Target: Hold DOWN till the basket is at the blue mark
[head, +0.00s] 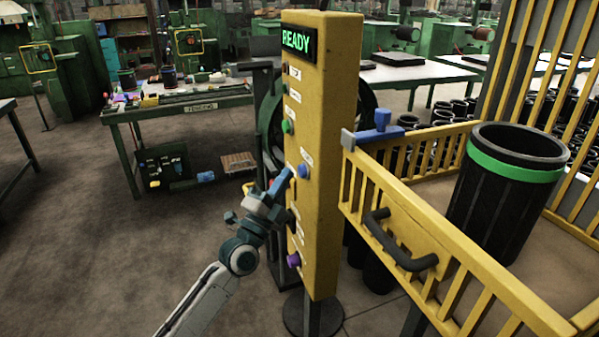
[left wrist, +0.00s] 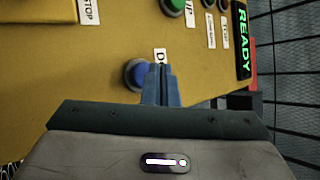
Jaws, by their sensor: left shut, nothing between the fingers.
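A yellow control post (head: 325,150) stands in the middle of the head view, with a lit green READY display (head: 297,41) at its top. The blue button (head: 304,171) is on its front; in the left wrist view the blue button (left wrist: 133,74) sits beside a label starting with D (left wrist: 160,55), the rest covered by my fingers. My left gripper (head: 285,180) is shut and empty. Its fingertips (left wrist: 162,72) overlap the button's right edge in the wrist view; I cannot tell whether they touch. My right gripper is not in view.
A green button (head: 287,127) and a purple knob (head: 294,260) are also on the post. A workbench (head: 185,104) stands behind; floor at left is clear.

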